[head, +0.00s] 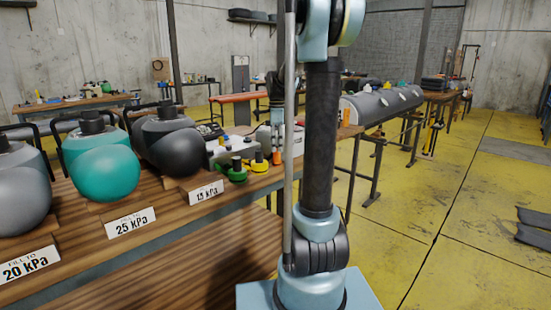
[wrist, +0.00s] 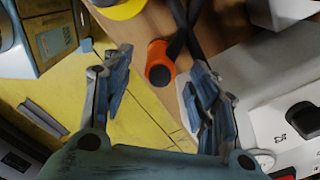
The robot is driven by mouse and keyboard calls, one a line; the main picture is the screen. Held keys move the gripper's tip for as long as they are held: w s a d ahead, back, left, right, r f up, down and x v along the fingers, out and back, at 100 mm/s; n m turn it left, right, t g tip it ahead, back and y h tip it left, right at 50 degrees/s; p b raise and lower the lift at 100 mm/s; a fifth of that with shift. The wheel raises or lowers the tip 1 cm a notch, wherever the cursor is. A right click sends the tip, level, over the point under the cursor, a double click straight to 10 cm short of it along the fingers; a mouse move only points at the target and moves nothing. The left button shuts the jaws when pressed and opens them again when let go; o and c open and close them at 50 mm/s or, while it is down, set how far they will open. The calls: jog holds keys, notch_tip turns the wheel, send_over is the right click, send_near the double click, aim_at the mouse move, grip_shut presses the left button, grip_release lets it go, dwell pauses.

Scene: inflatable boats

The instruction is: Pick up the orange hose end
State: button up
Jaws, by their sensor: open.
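The orange hose end (wrist: 160,63) shows in the wrist view between my fingers, near their tips, with a dark opening facing the camera. A dark hose (wrist: 181,25) shows just beyond it. My gripper (wrist: 156,70) is open, with one finger on each side of the orange end and visible gaps around it. In the head view, a small orange piece (head: 277,158) shows just below my gripper (head: 277,146) at the far end of the wooden bench; it appears to be the same hose end.
The wooden bench (head: 180,222) holds grey, teal and black balloon-like vessels with pressure signs. A green fitting (head: 236,172) and a yellow fitting (head: 260,163) sit left of the gripper. A white device (wrist: 285,115) lies close to the right finger.

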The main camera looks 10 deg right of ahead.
aim_at(277, 158)
jog(key=shift+f, duration=3.5)
jog(key=shift+c, duration=0.3)
jog(key=c, duration=1.1)
